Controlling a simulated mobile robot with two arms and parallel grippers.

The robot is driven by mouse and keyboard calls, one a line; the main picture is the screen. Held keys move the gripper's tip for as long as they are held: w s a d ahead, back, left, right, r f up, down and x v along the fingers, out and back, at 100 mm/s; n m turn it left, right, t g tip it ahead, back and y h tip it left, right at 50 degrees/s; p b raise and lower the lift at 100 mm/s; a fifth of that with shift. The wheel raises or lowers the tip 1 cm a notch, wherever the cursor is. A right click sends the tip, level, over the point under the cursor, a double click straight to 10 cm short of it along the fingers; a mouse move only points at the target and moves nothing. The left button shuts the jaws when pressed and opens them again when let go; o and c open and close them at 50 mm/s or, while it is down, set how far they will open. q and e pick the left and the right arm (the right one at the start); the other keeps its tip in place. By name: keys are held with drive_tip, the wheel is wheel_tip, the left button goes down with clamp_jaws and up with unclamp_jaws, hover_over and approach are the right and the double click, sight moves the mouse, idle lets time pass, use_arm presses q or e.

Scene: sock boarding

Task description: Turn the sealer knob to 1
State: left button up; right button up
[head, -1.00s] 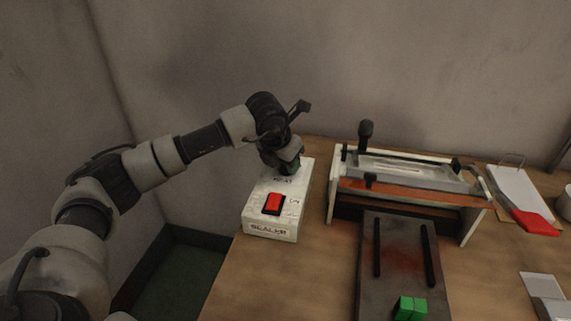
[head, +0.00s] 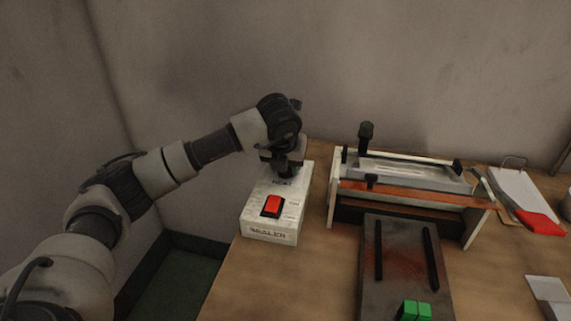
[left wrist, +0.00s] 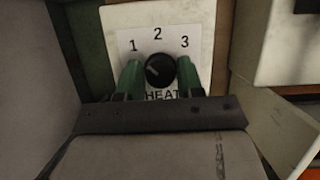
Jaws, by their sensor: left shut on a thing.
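The sealer box (head: 262,212) is white, with a red switch (head: 272,206) and the word SEALER on its front. My left gripper (head: 287,172) points down over its far end. In the left wrist view, the black sealer knob (left wrist: 160,70) stands on a white label with 1, 2 and 3 around it and HEAT below. The green-tipped fingers of my left gripper (left wrist: 161,77) are shut on the knob, one on each side. A pale mark on the knob points to the upper left, roughly toward the 1. My right gripper is not in view.
The box stands at the table's left edge. A clipboard (head: 517,190) with a red item lies farther right.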

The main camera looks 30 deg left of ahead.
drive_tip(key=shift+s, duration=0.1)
use_arm(q)
drive_tip(key=o, duration=0.9)
drive_tip(key=shift+c, duration=0.2)
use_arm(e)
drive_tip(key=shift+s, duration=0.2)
use_arm(q)
drive_tip(key=shift+r, duration=0.1)
drive_tip(key=v, duration=1)
drive_tip(key=shift+s+r, duration=0.2)
drive_tip(key=shift+r, duration=0.05)
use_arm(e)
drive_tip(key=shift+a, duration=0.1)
